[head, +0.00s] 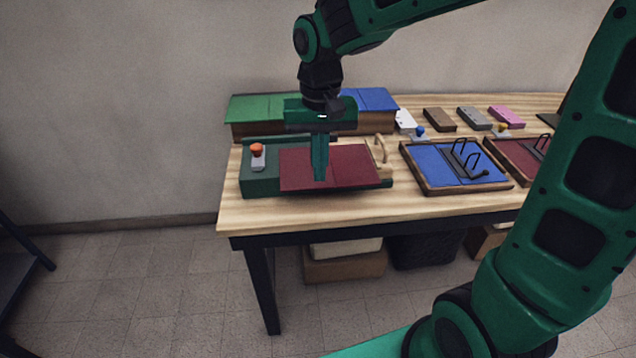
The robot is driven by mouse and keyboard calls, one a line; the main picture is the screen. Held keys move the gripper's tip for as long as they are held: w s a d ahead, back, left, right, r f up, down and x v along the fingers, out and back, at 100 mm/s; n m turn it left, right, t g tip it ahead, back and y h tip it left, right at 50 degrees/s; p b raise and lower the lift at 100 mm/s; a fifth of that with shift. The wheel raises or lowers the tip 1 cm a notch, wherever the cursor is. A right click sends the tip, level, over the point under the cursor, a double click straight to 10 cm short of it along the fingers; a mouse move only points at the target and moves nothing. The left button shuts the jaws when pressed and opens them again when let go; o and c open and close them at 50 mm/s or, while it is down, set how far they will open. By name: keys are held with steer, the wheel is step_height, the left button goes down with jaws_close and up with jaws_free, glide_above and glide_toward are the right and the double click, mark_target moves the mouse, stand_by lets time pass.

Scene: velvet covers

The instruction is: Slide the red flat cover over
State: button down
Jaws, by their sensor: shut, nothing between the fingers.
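The red flat cover (352,169) lies on a dark green base (259,183) at the left front of the wooden table. The base shows to the left of the cover and in a strip at its right edge. My gripper (320,180) points down over the left half of the cover, its fingers shut and empty. The fingertips look to be at or just above the cover's surface; I cannot tell whether they touch it. An orange-topped knob (257,151) stands on the base left of the cover. A light wooden handle (381,151) stands at the cover's far right corner.
A box with green (258,108) and blue (370,99) covers stands behind. To the right are a blue-topped tray with black wire handles (435,165) and a dark red one (510,152). Several small blocks (440,118) line the back. The table's front edge (400,209) is close.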

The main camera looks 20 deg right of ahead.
mark_target(305, 167)
steer(key=w+f, duration=0.1)
steer(key=f, duration=0.2)
steer(key=w+f, duration=0.1)
steer(key=f, duration=0.2)
steer(key=w+f, duration=0.1)
steer(key=f, duration=0.3)
steer(key=shift+d, duration=0.35)
steer(key=shift+w+d+r, duration=0.1)
steer(key=shift+w+d, duration=0.05)
steer(key=shift+w, duration=0.3)
steer(key=shift+w, duration=0.1)
steer(key=w, duration=0.3)
steer(key=shift+w+d, duration=0.1)
steer(key=shift+d, duration=0.15)
